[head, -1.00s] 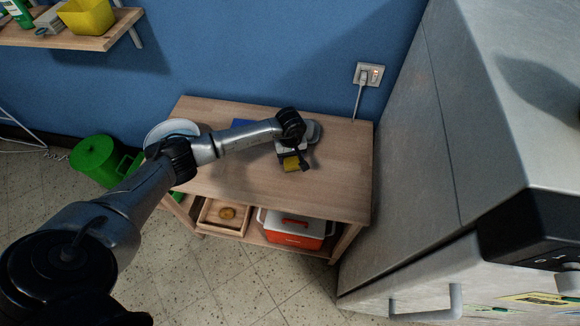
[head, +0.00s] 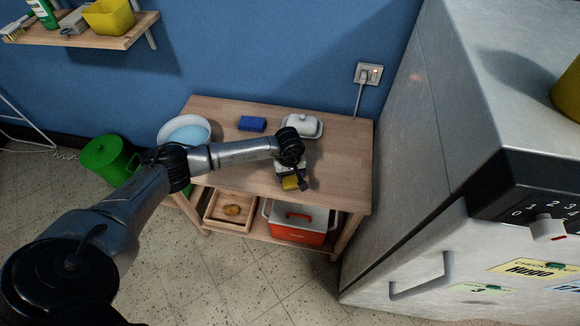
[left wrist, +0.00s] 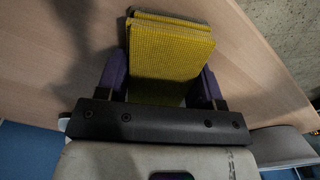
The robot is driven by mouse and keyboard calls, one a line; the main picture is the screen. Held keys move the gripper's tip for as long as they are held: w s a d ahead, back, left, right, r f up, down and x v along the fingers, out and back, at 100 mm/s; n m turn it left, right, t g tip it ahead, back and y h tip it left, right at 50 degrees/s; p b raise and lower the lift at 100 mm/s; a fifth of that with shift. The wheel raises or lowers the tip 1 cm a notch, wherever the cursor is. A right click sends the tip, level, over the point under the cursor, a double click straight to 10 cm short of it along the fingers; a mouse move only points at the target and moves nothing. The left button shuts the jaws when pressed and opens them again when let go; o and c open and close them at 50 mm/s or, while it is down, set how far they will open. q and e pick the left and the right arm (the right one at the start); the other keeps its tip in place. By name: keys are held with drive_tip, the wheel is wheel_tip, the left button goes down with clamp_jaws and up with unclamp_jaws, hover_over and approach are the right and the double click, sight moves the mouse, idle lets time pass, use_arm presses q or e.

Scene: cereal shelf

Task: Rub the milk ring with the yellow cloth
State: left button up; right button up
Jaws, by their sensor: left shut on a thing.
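The yellow cloth (head: 291,183) is a folded, textured pad. My left gripper (head: 297,177) is shut on it, over the front part of the wooden table (head: 240,178). In the left wrist view the cloth (left wrist: 172,50) sits between the two fingers of the left gripper (left wrist: 163,85), with the wooden tabletop behind it. I cannot tell whether the cloth touches the tabletop. I do not see the milk ring in either view; the arm and gripper cover part of the table. My right gripper is not in view.
On the table stand a light blue bowl (head: 187,133), a blue sponge-like block (head: 252,124) and a white butter dish (head: 302,124). A fridge (head: 420,170) stands close on the right.

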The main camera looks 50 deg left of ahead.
use_arm(q)
drive_tip(key=shift+s+d, duration=0.25)
drive_tip(key=shift+s, duration=0.1)
drive_tip(key=shift+s+d+r+p, duration=0.1)
drive_tip(key=shift+s+r+p, duration=0.1)
drive_tip(key=shift+r+p, duration=0.3)
drive_tip(key=shift+s+d+r+p, duration=0.1)
drive_tip(key=shift+s+r+p, duration=0.1)
drive_tip(key=shift+r, duration=0.45)
drive_tip(key=r, duration=0.1)
drive_tip(key=p, duration=0.1)
drive_tip(key=w+r, duration=0.1)
drive_tip(key=shift+a+r+p, duration=0.3)
drive_tip(key=shift+r, duration=0.05)
drive_tip(key=shift+s+d+r+p, duration=0.15)
drive_tip(key=shift+s+r+p, duration=0.05)
drive_tip(key=shift+r+p, duration=0.9)
drive_tip(key=shift+r, duration=0.45)
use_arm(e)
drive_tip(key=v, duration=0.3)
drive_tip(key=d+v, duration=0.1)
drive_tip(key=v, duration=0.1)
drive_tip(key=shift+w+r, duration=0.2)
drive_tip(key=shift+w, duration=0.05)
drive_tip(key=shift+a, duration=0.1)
